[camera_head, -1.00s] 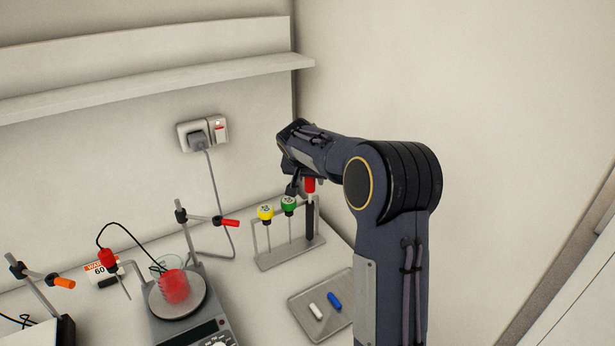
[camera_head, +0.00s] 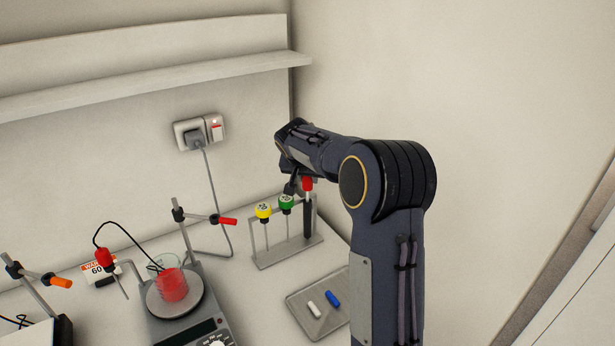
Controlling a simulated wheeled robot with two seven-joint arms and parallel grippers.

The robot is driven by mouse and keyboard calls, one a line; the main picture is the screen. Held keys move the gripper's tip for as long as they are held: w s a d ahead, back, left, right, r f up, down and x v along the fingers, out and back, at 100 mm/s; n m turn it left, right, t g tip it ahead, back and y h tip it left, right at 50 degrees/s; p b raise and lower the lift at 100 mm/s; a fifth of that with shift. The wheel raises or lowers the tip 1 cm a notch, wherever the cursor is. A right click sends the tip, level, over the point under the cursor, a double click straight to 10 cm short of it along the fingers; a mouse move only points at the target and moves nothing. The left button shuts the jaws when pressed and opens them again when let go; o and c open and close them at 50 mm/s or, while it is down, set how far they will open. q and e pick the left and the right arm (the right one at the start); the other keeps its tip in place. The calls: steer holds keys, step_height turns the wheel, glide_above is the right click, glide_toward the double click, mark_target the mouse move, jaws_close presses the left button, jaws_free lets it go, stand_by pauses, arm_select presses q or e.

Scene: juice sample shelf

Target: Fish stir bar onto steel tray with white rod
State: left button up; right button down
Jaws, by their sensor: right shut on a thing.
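A beaker of red liquid (camera_head: 172,284) stands on the stirrer's round plate (camera_head: 191,303); no stir bar can be made out inside it. The steel tray (camera_head: 336,317) lies at the front right, with a white stir bar (camera_head: 314,309) and a blue stir bar (camera_head: 333,298) on it. A rack (camera_head: 288,251) holds yellow-, green- and red-capped rods. My right gripper (camera_head: 296,185) is over the rack, shut at the red-capped rod (camera_head: 307,184), which has a pale stretch under its cap and a dark lower part. The fingertips are partly hidden. My left gripper is out of view.
Clamp arms with a red end (camera_head: 222,220) and an orange end (camera_head: 60,283) stand near the stirrer. A red-topped probe (camera_head: 104,258) on a black cable stands left of the beaker. A wall shelf (camera_head: 150,75) and a plugged-in socket (camera_head: 198,134) are behind.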

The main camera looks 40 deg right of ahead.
steer(key=shift+r+p, duration=0.35)
steer(key=shift+r, duration=0.35)
stand_by(0.5)
steer(key=shift+r+p, duration=0.8)
steer(key=shift+r, duration=0.4)
steer(key=shift+r+p, duration=0.45)
steer(key=shift+r, duration=0.85)
step_height(320, 180, up, 10)
stand_by(0.9)
steer(key=shift+r, duration=0.1)
stand_by(0.3)
